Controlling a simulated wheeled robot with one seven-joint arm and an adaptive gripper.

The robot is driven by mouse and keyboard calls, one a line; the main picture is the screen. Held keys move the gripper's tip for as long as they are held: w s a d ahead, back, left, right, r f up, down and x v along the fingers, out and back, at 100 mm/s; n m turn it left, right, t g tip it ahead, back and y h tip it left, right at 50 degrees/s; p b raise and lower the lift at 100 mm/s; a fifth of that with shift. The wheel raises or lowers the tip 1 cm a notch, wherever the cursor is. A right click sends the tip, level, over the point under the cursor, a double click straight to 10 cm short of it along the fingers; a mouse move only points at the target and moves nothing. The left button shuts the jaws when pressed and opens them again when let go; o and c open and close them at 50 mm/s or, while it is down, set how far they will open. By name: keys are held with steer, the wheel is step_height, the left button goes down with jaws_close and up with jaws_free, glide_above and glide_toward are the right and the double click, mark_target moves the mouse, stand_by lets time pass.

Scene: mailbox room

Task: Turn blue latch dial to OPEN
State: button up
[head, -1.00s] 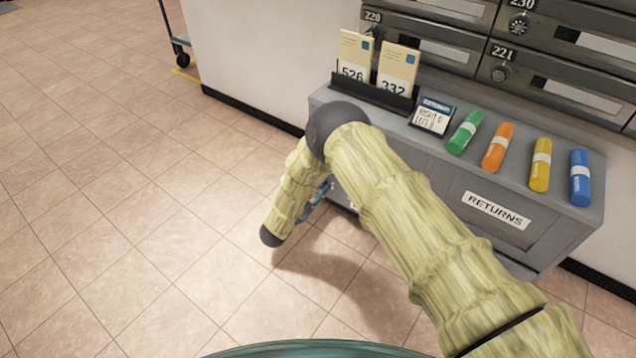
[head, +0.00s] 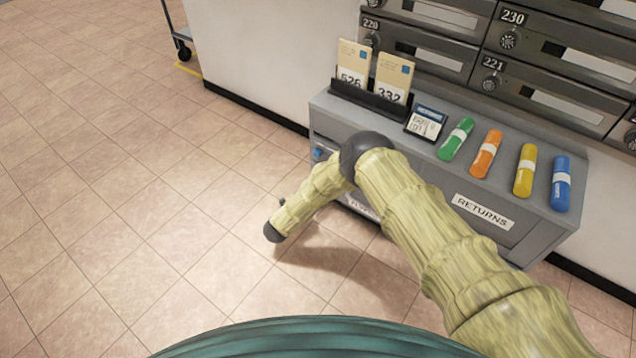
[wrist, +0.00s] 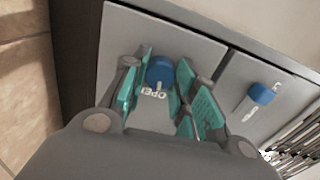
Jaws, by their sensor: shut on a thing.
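A blue latch dial (wrist: 160,72) sits on a grey door panel in the wrist view, with white OPEN lettering (wrist: 154,93) just beside it. My gripper (wrist: 165,85) has its teal-padded fingers on either side of this dial and is shut on it. A second blue dial (wrist: 262,93) with a raised grip is on the adjoining panel to the right, apart from my fingers. In the head view a blue dial (head: 318,153) shows at the left end of the cabinet front; I cannot tell which of the two it is. My arm hides the gripper there.
The grey cabinet (head: 545,222) carries a RETURNS label (head: 483,211). On its top are a card holder (head: 368,97), a small sign (head: 426,122) and green, orange, yellow and blue cylinders. Mailboxes (head: 545,77) rise behind. The tiled floor (head: 130,200) at left is clear.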

steer(key=shift+m+p, duration=0.5)
steer(key=shift+m, duration=0.7)
steer(key=shift+o, duration=0.2)
steer(key=shift+c, duration=0.2)
steer(key=o, duration=1.1)
steer(key=shift+c, duration=0.2)
steer(key=shift+s+a, duration=0.1)
steer(key=v, duration=1.1)
steer(key=shift+s+a, duration=0.2)
steer(key=shift+s, duration=0.15)
